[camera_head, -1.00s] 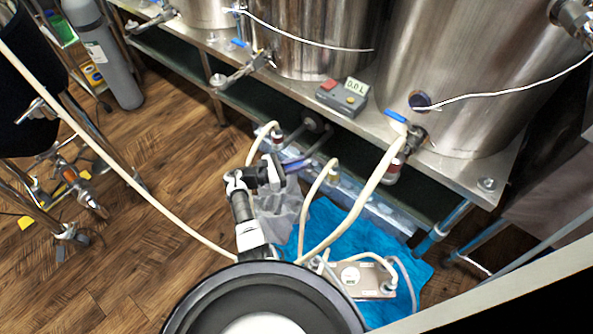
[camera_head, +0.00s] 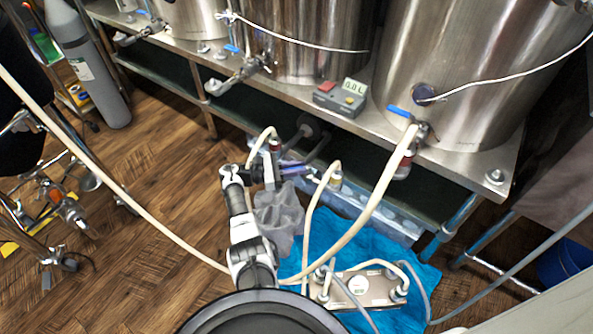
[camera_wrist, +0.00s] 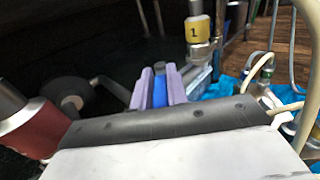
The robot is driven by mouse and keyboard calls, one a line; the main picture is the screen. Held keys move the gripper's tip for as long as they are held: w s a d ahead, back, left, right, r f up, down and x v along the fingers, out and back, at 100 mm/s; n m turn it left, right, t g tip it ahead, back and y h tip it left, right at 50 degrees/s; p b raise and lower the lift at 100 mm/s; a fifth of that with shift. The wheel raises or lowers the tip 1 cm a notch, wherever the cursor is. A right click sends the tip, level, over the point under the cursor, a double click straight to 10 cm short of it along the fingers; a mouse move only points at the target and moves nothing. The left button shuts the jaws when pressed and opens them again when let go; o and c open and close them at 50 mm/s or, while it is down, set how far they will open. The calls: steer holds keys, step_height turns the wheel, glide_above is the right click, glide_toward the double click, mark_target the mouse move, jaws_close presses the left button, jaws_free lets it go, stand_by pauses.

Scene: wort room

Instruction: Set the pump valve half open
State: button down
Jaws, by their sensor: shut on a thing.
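My gripper (camera_head: 290,168) is low under the front edge of the steel bench in the head view. In the wrist view its two lilac fingers (camera_wrist: 160,80) are closed on a blue lever (camera_wrist: 160,93), the pump valve's handle as far as I can tell. The fingers touch it on both sides. The lever points away from the wrist camera, and the valve body is hidden behind my gripper's white and dark housing. A dark round pump part (camera_wrist: 70,95) with a grey pipe lies to the left. The lever's exact angle is hard to tell.
A fitting with a yellow tag marked 1 (camera_wrist: 198,30) stands close right of the fingers. A red fitting (camera_wrist: 32,128) is close left. Pale hoses (camera_head: 345,235) cross beside my arm to a plate unit (camera_head: 368,288) on a blue cloth (camera_head: 410,265).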

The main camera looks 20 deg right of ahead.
stand_by(0.4)
steer(key=c, duration=1.4)
jaws_free()
steer(key=shift+d, duration=0.1)
steer(key=a+b, duration=0.1)
steer(key=a, duration=0.3)
steer(key=w+a+b, duration=0.1)
steer(key=a, duration=0.4)
steer(key=w+a+b, duration=0.1)
steer(key=a, duration=0.3)
steer(key=shift+a, duration=0.4)
